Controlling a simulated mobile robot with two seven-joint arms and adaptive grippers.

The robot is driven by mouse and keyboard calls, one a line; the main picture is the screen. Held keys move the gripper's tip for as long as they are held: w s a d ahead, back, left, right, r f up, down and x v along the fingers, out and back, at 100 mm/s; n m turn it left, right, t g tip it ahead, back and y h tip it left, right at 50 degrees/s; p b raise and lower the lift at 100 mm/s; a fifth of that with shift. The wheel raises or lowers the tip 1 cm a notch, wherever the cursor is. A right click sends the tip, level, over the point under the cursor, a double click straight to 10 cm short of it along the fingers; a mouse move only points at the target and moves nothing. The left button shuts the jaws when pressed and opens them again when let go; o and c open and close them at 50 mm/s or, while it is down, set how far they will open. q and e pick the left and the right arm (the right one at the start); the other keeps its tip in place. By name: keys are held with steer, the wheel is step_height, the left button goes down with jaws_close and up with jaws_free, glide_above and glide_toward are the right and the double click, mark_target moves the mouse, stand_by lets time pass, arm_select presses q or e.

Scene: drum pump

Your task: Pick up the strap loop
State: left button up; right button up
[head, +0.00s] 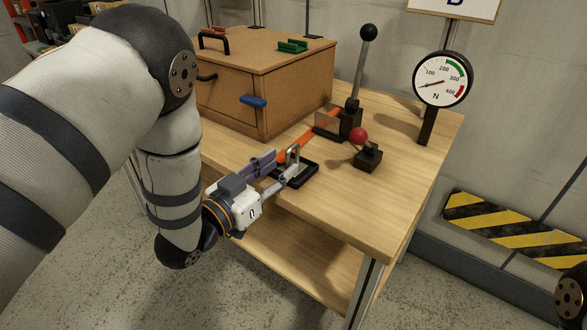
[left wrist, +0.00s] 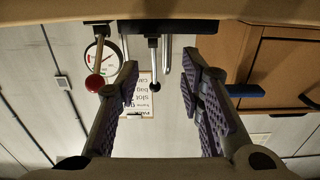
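An orange strap (head: 303,143) runs from the base of the black lever toward the table's front. Its near end is by a small grey metal piece beside my left gripper (head: 280,172); I cannot make out the loop's exact shape. In the head view the gripper is low over the front of the table, its fingers pointing toward the strap end and a black tray (head: 308,180). In the left wrist view the fingers (left wrist: 165,92) are apart, with no strap visible between them. The right gripper is not in view.
The wooden table (head: 400,200) holds a brown box (head: 290,65), a black-knobbed lever (head: 363,70), a red knob on a black base (head: 358,135) and a round gauge (head: 442,79). The table's right front is bare.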

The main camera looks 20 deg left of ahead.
mark_target(286, 160)
arm_select(q)
steer(key=x, duration=0.5)
steer(key=shift+w+a+f, duration=0.25)
steer(key=shift+w+f, duration=0.1)
steer(key=shift+f, duration=0.05)
steer(key=shift+w+d+r, duration=0.1)
steer(key=shift+w+d, duration=0.05)
steer(key=shift+w, duration=0.2)
jaws_close()
